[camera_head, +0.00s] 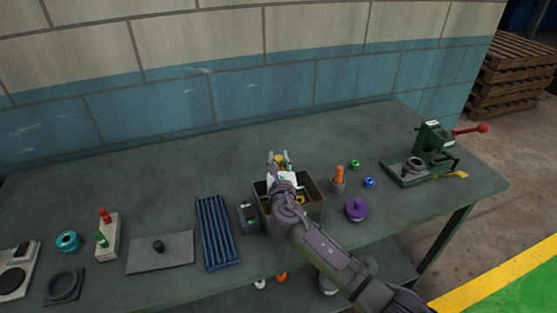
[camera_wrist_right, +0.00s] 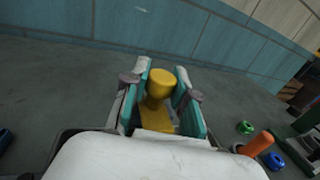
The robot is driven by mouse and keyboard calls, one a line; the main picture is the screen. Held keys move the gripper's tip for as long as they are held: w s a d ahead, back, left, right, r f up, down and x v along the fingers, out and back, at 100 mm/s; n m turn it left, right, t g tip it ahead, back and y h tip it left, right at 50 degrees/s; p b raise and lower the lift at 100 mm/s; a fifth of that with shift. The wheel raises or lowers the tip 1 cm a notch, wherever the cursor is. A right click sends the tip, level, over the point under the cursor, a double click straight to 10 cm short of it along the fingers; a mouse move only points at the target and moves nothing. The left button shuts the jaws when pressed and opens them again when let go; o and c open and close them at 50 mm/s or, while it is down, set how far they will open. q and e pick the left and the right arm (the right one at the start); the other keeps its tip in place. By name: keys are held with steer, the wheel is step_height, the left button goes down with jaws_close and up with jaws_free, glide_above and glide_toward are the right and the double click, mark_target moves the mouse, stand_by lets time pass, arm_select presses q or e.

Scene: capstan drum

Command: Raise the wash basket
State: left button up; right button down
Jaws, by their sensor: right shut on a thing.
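My right gripper (camera_head: 279,158) reaches over a dark open box (camera_head: 315,205) on the bench, pointing away toward the wall. In the right wrist view its teal-lined fingers (camera_wrist_right: 161,90) are shut around a yellow handle with a round knob (camera_wrist_right: 161,78). The handle looks like the wash basket's. A flat yellow part runs down from the knob between the fingers. A bit of yellow (camera_head: 300,199) shows inside the box; the rest of the basket is hidden by my wrist and arm. I cannot tell how high the basket sits. My left gripper is not in view.
A blue ribbed tray (camera_head: 217,232) and a small dark device (camera_head: 249,216) stand left of the box. An orange-handled tool in a cup (camera_head: 338,180), a purple lidded piece (camera_head: 356,209) and a green press (camera_head: 432,150) stand right. The bench behind is clear.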

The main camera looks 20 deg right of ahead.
step_height(320, 180, up, 6)
steer(key=p, duration=0.6)
steer(key=shift+r+p, duration=0.25)
steer(key=shift+p, duration=0.05)
steer(key=shift+w, duration=0.1)
steer(key=c, duration=1)
jaws_free()
steer(key=shift+o, duration=0.5)
steer(key=shift+f, duration=0.1)
steer(key=shift+f, duration=0.1)
steer(key=v, duration=1.2)
